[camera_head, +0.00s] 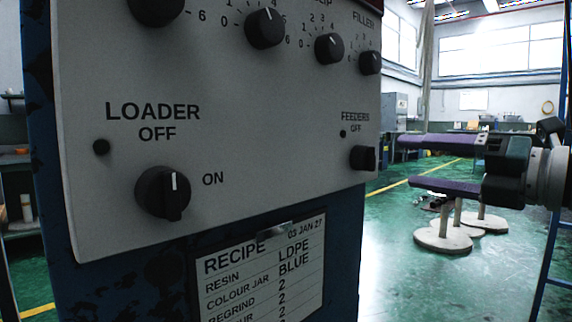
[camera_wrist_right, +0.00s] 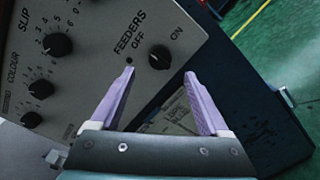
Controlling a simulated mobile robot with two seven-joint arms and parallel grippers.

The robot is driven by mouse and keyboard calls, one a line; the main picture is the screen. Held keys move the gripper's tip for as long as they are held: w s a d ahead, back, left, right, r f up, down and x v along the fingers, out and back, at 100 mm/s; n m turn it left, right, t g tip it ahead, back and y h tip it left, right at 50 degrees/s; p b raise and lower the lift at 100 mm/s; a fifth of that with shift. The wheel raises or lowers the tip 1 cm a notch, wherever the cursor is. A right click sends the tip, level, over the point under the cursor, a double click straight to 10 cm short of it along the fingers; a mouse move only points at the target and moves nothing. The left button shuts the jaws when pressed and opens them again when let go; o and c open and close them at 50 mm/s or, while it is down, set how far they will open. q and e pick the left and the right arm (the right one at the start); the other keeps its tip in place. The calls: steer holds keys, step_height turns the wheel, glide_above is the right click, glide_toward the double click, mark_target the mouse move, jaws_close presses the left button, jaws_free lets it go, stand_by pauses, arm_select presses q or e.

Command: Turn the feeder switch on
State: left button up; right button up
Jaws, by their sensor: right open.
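The feeder switch (camera_head: 363,158) is a black rotary knob at the right edge of the grey control panel (camera_head: 240,110), below the words FEEDERS OFF. In the right wrist view the feeder switch (camera_wrist_right: 159,56) lies ahead, roughly centred between my fingertips, with OFF and ON printed by it. I cannot make out its pointer mark. A small lamp (camera_head: 343,133) beside it is dark. My right gripper (camera_head: 406,161) is open and empty, to the right of the switch, with its purple fingers pointing at the panel and apart from the knob. My left gripper is not in view.
The loader switch (camera_head: 163,192) sits lower left on the panel, its white mark upward toward OFF. Several dial knobs (camera_head: 265,28) run along the top. A recipe card (camera_head: 265,268) hangs below the panel. Open green floor (camera_head: 400,285) lies to the right.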

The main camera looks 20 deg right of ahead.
mark_target(375, 157)
steer(key=x, duration=0.7)
steer(key=shift+w, duration=0.15)
jaws_close()
stand_by(0.5)
